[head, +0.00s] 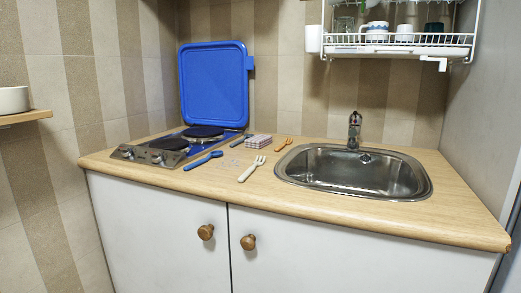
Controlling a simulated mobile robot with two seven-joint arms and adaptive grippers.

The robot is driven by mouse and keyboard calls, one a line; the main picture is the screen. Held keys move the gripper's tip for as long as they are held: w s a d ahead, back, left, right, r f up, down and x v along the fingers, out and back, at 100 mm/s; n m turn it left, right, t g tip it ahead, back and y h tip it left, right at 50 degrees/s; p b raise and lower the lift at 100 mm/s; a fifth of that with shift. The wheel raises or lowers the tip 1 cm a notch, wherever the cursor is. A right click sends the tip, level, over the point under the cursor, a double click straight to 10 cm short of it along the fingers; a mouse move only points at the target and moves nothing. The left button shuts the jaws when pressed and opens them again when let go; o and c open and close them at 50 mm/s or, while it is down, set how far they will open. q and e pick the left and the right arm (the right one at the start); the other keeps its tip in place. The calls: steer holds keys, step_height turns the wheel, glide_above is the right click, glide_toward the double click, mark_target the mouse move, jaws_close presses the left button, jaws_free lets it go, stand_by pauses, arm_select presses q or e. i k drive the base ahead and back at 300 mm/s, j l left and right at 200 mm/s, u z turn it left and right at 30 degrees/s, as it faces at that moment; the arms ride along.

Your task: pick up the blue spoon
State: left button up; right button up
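A blue utensil that looks like the spoon (203,160) lies on the wooden counter, just in front of the hob's right front corner. Its rounded end points to the back right. A second, darker blue utensil (241,139) lies further back, beside the hob's right edge; it is too small to tell its kind. Neither of my grippers is in view.
The two-plate hob (160,157) has its blue lid (214,84) standing upright behind it. A white fork (252,169), an orange utensil (284,143) and a checked stack (258,141) lie to the right. The sink (355,171) is beyond them. A dish rack (400,40) hangs above.

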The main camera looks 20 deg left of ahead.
mark_target(215, 154)
steer(key=j+z, duration=0.35)
steer(key=j, duration=0.4)
steer(key=j+z, duration=0.35)
steer(key=j, duration=0.45)
